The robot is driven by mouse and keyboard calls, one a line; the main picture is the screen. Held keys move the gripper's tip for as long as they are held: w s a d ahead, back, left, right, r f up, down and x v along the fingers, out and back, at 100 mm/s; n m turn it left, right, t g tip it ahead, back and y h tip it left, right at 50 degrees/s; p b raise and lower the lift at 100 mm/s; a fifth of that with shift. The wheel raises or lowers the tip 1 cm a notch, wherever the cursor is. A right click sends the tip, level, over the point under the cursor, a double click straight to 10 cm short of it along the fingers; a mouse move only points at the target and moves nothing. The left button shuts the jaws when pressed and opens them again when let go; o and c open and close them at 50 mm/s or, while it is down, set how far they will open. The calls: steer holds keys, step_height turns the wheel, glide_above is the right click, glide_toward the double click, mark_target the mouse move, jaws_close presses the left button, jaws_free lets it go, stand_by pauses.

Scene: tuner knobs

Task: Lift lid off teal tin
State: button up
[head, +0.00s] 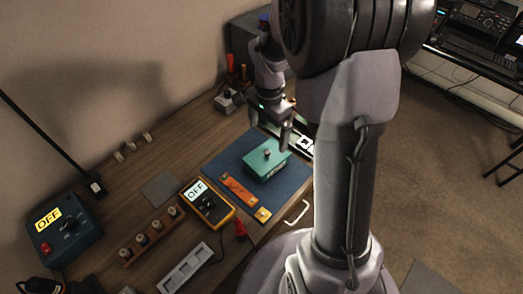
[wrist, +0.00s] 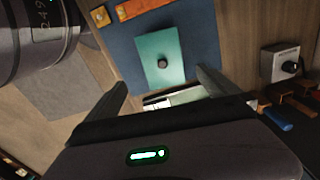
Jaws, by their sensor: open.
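The teal tin (head: 267,160) sits on a blue mat (head: 227,162) on the wooden bench. My gripper (head: 286,137) is above the bench, near the far right edge of the tin in the head view. In the wrist view my gripper (wrist: 161,84) shows two dark fingers spread wide, with nothing between them. The tin lies beyond the fingertips, and I see no contact.
An orange strip (head: 238,190) and a small yellow block (head: 263,214) lie on the mat. A yellow multimeter (head: 208,203) reading OFF, a blue box (head: 63,229) reading OFF and a knob row (head: 150,236) stand left. A grey knob box (wrist: 281,63) and tools stand on the other side.

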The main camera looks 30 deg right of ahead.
steer(key=b, duration=0.2)
glide_above(267, 152)
step_height(267, 152, down, 6)
steer(key=shift+s+a+r, duration=0.1)
steer(key=shift+s+r, duration=0.05)
steer(key=shift+r, duration=0.1)
steer(key=f+b, duration=0.1)
steer(key=f, duration=0.1)
steer(key=f+b, duration=0.1)
steer(key=f, duration=0.2)
steer(key=shift+w+d+f, duration=0.2)
steer(key=shift+r, duration=0.15)
steer(key=shift+c, duration=0.9)
steer(key=c, duration=1)
steer(key=shift+r, duration=0.15)
